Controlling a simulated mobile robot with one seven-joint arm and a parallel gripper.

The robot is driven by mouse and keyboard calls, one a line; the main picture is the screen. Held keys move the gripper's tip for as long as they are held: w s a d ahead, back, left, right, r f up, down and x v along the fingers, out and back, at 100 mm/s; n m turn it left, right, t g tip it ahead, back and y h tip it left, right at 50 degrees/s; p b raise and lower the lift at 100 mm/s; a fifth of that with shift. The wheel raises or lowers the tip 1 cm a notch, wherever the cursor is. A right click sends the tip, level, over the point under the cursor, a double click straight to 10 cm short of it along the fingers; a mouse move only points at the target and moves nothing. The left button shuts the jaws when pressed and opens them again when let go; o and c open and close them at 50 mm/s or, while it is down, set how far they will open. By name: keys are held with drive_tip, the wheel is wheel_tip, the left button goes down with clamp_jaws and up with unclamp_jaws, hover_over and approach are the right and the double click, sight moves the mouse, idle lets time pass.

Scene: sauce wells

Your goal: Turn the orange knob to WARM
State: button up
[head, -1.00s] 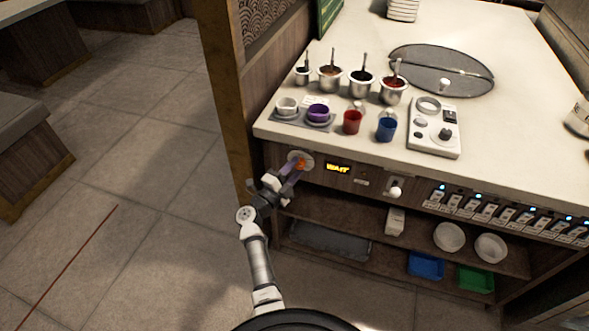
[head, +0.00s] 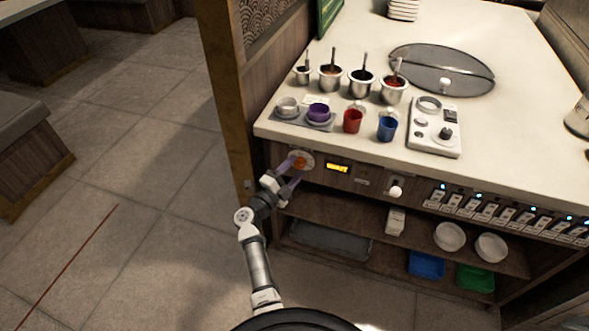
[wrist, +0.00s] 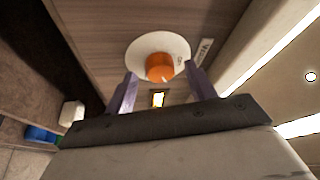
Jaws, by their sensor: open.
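The orange knob (head: 299,162) sits on a round white dial plate (wrist: 181,46) on the counter's front panel, near its left corner. It also shows in the wrist view (wrist: 160,67), with a pale mark near its lower edge. My gripper (head: 291,175) is open in front of the knob. In the wrist view its purple fingers (wrist: 160,78) stand apart, one to each side of the knob, with gaps visible. The dial's lettering is too small to read surely. A lit yellow display (head: 337,168) is right of the knob; its text is not legible now.
A white knob (head: 396,189) and a row of switches (head: 507,211) lie farther right on the panel. Sauce pots, cups and a control box (head: 434,128) stand on the counter (head: 520,150) above. An open shelf with bowls and trays is below. Floor at left is clear.

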drive_tip(key=b+v, duration=0.2)
drive_tip(key=v, duration=1.1)
drive_tip(key=shift+r, duration=0.15)
